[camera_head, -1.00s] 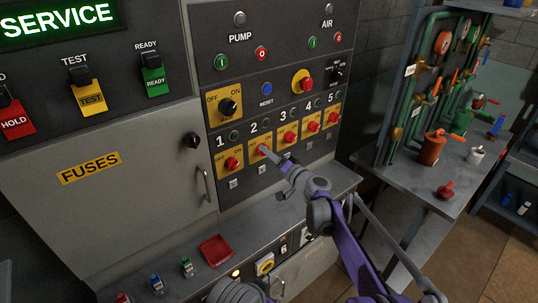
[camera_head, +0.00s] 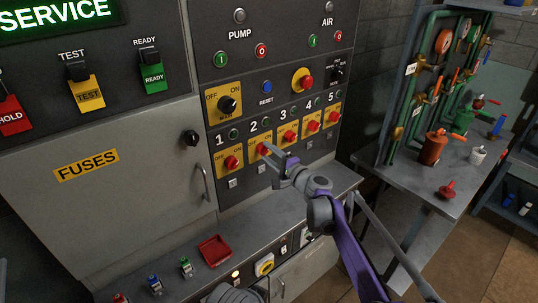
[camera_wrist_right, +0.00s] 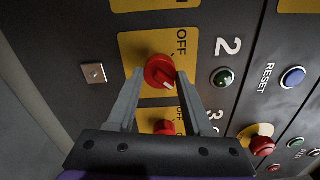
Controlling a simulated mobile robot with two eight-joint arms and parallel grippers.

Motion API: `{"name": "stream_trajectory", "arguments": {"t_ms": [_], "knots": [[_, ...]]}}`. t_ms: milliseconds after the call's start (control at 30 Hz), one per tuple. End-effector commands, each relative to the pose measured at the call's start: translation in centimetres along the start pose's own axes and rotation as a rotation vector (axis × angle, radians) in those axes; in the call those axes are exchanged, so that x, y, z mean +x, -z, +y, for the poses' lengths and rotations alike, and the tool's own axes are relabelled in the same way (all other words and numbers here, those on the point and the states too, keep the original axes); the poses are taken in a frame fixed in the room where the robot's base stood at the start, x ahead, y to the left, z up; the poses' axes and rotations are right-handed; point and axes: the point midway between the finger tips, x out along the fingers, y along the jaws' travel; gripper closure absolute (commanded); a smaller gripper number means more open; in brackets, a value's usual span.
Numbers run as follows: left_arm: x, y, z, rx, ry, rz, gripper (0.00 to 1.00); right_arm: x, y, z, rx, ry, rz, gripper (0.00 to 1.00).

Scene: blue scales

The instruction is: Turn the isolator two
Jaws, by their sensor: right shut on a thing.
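Isolator two is a red knob (camera_head: 262,148) on a yellow OFF/ON plate under the number 2 on the dark panel. In the right wrist view the knob (camera_wrist_right: 159,70) sits between the two fingers of my right gripper (camera_wrist_right: 158,76), which is shut on it. A white mark shows on its lower right edge, and OFF is printed beside it. In the head view my right gripper (camera_head: 268,152) reaches the knob from the lower right and partly covers its plate.
Similar red knobs sit close by: isolator one (camera_head: 232,162) to the left and isolator three (camera_head: 290,136) to the right. A door handle (camera_head: 204,183) stands out at left. Below is a ledge with a red tray (camera_head: 215,250). A pipe bench (camera_head: 425,185) stands at right.

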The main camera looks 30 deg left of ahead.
Motion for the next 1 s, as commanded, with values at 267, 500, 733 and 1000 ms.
{"name": "stream_trajectory", "arguments": {"t_ms": [267,500,733,1000], "knots": [[0.12,-0.13,0.00,0.000,0.000,-0.001,0.50,-0.03,0.04,0.04,0.050,0.000,0.001,1.00],[0.12,-0.12,0.00,0.000,0.000,-0.001,0.50,-0.02,0.03,0.03,0.054,0.000,0.001,1.00],[0.12,-0.12,0.00,0.000,0.000,-0.001,0.50,-0.02,0.03,0.03,0.053,0.000,0.001,0.34],[0.11,-0.12,0.00,0.000,0.000,-0.001,0.50,-0.01,0.01,0.02,0.052,0.000,0.000,0.19]]}}
